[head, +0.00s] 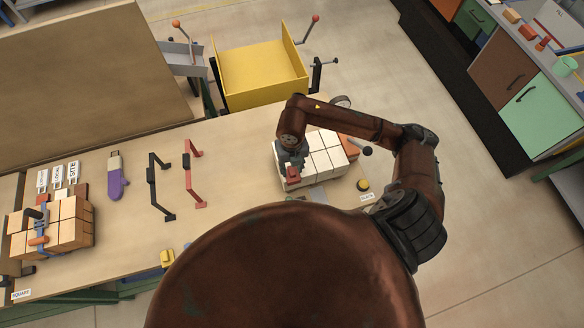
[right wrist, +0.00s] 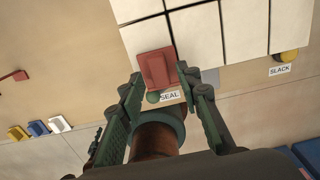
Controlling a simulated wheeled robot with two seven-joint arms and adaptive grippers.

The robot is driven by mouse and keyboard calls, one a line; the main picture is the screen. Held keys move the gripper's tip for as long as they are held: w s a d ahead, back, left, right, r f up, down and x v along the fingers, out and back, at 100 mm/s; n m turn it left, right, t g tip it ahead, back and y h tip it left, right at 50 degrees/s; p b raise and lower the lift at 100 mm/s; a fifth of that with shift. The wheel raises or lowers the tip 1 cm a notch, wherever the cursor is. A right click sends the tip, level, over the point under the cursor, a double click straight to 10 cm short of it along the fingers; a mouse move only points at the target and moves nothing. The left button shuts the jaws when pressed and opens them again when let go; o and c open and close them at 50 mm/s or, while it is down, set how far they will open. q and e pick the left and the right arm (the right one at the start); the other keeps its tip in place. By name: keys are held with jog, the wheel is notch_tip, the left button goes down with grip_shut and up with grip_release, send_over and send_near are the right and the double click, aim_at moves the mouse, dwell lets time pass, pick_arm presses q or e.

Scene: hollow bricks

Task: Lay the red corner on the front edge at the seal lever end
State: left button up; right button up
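The red corner (head: 293,174) is at the near left edge of the pale block stack (head: 323,164). In the right wrist view the red corner (right wrist: 157,68) overlaps the stack's edge (right wrist: 205,58), by the SEAL label (right wrist: 170,96) and a green knob (right wrist: 153,98). My right gripper (right wrist: 161,76) has its fingers apart, on either side of the corner's near end. I see a small gap on the right side; contact on the left is unclear. My right gripper also shows above the corner in the head view (head: 289,160). My left gripper is out of view.
A lever with a dark knob (head: 367,151) and a yellow button (head: 363,185) stand right of the stack. A red frame (head: 190,172), a black frame (head: 159,187), a purple tool (head: 117,182) and a strapped brick pack (head: 72,222) lie left. Table between is clear.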

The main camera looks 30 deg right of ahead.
aim_at(292, 172)
jog(key=shift+r+p, duration=0.5)
notch_tip(292, 172, up, 12)
jog(key=b, duration=0.2)
jog(key=shift+r+b, duration=0.15)
jog(key=shift+b, duration=0.15)
